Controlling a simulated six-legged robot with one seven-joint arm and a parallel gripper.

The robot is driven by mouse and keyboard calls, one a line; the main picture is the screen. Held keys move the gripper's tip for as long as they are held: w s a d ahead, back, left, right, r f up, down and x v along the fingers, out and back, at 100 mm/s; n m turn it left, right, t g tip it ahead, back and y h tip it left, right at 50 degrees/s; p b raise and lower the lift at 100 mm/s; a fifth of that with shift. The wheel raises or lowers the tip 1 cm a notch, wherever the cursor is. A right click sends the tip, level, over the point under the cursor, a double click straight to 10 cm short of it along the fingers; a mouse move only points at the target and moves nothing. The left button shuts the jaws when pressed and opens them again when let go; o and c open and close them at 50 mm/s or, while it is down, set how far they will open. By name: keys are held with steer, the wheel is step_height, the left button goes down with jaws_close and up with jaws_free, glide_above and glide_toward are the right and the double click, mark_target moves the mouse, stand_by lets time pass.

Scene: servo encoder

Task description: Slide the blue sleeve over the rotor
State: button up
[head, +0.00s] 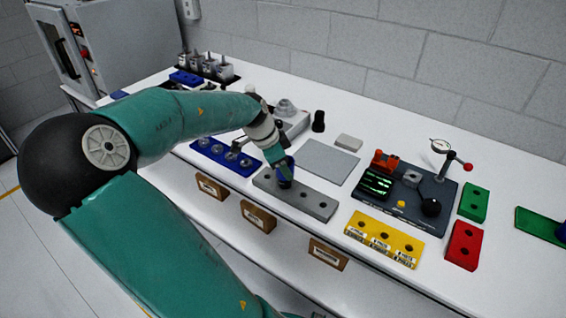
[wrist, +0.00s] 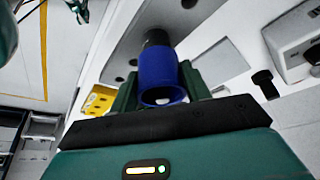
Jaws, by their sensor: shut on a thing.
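The blue sleeve (wrist: 162,68) is held between the green fingers of my gripper (wrist: 160,86), its open near end facing the wrist camera. A dark grey cylinder, seemingly the rotor (wrist: 157,37), shows at the sleeve's far end, in line with it, at the grey block with holes (wrist: 185,22). In the head view my gripper (head: 279,160) is over the left part of the grey block (head: 312,201), with the sleeve (head: 288,164) partly hidden by the fingers. How far the sleeve is around the rotor cannot be told.
A blue tray with round metal parts (head: 224,157) lies left of the grey block. A grey plate (head: 328,160) lies behind it, and a yellow block (head: 384,238) to its right. A dark panel with a knob (head: 431,207) stands farther right. A black cylinder (head: 318,121) stands behind.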

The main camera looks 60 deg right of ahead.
steer(key=shift+f, duration=0.3)
steer(key=o, duration=1.3)
steer(key=shift+o, duration=0.2)
steer(key=shift+r, duration=0.1)
step_height(320, 180, up, 14)
stand_by(1.2)
stand_by(0.5)
